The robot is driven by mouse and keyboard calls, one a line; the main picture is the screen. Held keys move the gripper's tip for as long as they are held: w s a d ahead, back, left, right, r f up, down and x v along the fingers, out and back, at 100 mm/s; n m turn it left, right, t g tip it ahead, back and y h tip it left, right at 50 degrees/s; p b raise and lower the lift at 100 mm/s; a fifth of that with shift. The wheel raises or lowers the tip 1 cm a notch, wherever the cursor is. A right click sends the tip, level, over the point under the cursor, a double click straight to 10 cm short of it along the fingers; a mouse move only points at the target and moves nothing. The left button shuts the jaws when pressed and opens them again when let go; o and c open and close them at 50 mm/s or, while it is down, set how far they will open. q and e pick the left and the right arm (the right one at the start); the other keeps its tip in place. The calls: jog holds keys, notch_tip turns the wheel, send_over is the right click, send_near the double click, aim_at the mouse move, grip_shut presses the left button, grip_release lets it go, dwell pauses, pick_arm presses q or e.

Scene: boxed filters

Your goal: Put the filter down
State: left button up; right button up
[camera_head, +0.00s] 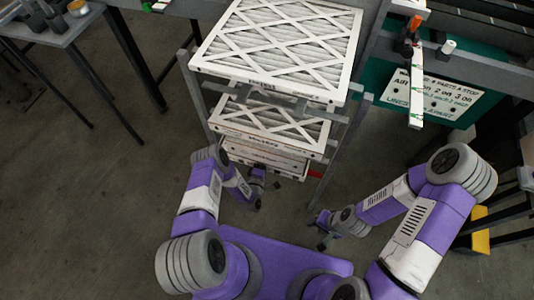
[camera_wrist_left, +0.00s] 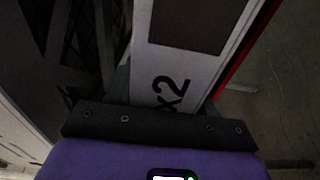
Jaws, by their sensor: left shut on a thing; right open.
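Several white-framed pleated filters sit one above another in a grey rack. The top filter (camera_head: 280,45) and a middle filter (camera_head: 270,128) show plainly; lower filters (camera_head: 268,158) show mostly as front edges. My left gripper (camera_head: 262,190) is low at the rack's front, just below those edges. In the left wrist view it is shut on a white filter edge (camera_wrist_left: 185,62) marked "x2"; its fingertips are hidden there. Which filter in the stack this is, I cannot tell for sure. My right gripper (camera_head: 322,232) is open and empty, right of and apart from the rack.
The grey rack (camera_head: 333,150) has upright posts beside the filters. A table (camera_head: 60,25) with tools stands at the upper left. A green board with a white sign (camera_head: 435,95) is at the right. Bare floor (camera_head: 90,190) lies left of the rack.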

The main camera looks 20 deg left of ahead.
pick_arm(q)
jog(key=w+b, duration=0.1)
jog(key=w, duration=0.4)
jog(key=shift+a+f, duration=0.1)
notch_tip(320, 180, down, 3)
jog(key=shift+f+b, duration=0.15)
jog(key=shift+b, duration=0.8)
jog(key=shift+s, duration=0.1)
jog(key=o, duration=1.2)
jog(key=shift+f, duration=0.15)
jog(key=shift+c, duration=0.2)
